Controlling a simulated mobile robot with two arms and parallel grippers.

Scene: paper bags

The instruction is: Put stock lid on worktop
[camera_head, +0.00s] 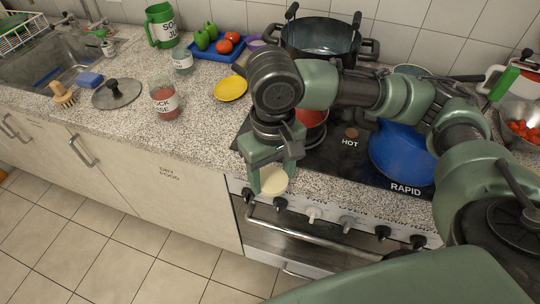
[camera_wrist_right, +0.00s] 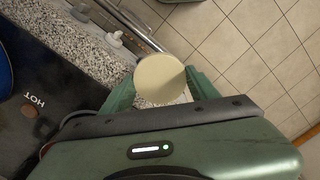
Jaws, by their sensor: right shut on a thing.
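My right gripper (camera_head: 270,177) is shut on a round cream lid (camera_head: 274,183), which I take to be the stock lid. It holds the lid in front of the stove's control panel, out past the counter's front edge. In the right wrist view the lid (camera_wrist_right: 160,79) sits between the two green fingertips, with tiled floor beyond. The speckled worktop (camera_head: 205,130) lies to the left of the gripper. A glass jar (camera_head: 165,103) with red contents stands on it, its label partly readable as "OCK". My left gripper is not in view.
A black pot (camera_head: 320,40) and a blue pan (camera_head: 400,150) are on the stove. The worktop's front strip left of the stove is clear.

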